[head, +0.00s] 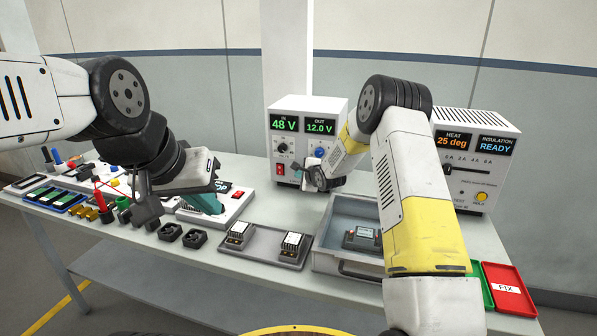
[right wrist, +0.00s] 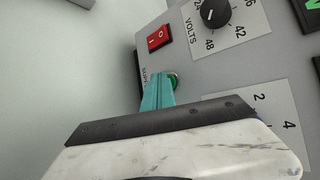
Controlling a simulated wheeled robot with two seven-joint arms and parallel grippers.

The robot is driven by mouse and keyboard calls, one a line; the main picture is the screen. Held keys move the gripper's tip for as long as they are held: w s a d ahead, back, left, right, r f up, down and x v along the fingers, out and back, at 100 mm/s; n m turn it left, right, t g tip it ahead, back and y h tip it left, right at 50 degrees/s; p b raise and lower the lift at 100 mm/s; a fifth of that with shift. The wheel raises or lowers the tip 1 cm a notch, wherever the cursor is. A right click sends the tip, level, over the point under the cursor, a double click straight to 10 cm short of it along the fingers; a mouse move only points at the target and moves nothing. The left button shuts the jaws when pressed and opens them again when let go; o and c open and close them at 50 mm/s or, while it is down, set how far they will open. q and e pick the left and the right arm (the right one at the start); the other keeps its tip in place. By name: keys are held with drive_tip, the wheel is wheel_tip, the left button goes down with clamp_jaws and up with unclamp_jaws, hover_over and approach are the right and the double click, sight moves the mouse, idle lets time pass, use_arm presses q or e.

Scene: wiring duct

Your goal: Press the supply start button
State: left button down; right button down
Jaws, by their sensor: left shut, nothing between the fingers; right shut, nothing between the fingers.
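The supply (head: 309,104) is a white box with green displays reading 48 V and 12.0 V, standing at the back of the bench. In the right wrist view its grey panel shows a small green round button (right wrist: 175,80) below a red rocker switch (right wrist: 158,37). My right gripper (head: 305,165) is at the lower front of the supply. Its shut teal fingers (right wrist: 158,80) point at the panel and cover the button's left part; I cannot tell whether they touch it. My left gripper (head: 208,204) is shut and empty over a white device at the left.
A heater unit (head: 478,150) reading 25 deg and READY stands right of the supply. A grey bin (head: 350,262) holding a dark device lies under my right arm. A grey tray (head: 262,245) with two modules, red and green trays (head: 508,287) and several small parts fill the bench.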

drive_tip(key=shift+s, duration=0.15)
drive_tip(key=shift+s+a, duration=0.25)
drive_tip(key=shift+s, duration=0.4)
drive_tip(key=shift+s+a, duration=0.25)
drive_tip(key=shift+s, duration=0.55)
drive_tip(key=shift+s+a, duration=0.25)
drive_tip(key=shift+s, duration=0.5)
drive_tip(key=shift+s+a, duration=0.25)
drive_tip(key=shift+s, duration=0.55)
